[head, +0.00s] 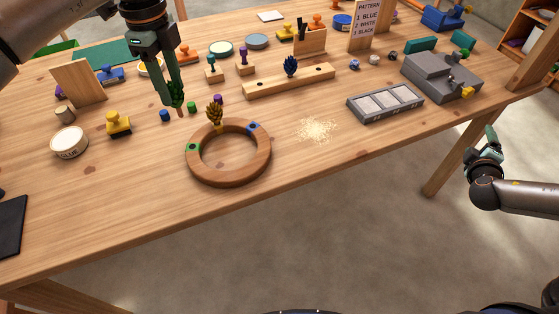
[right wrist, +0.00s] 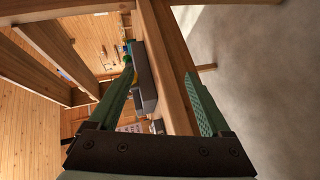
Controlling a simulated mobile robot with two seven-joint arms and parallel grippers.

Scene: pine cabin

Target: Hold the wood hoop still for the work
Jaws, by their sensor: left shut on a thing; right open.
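The wood hoop (head: 263,158) lies flat on the table near its front edge, with a green mark on its left rim and a blue one at the upper right.
A grey tray (head: 386,103) and grey block (head: 440,78) are at the right. Pale crumbs (head: 318,131) lie beside the hoop. The table (head: 120,215) is clear in front and left of the hoop.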

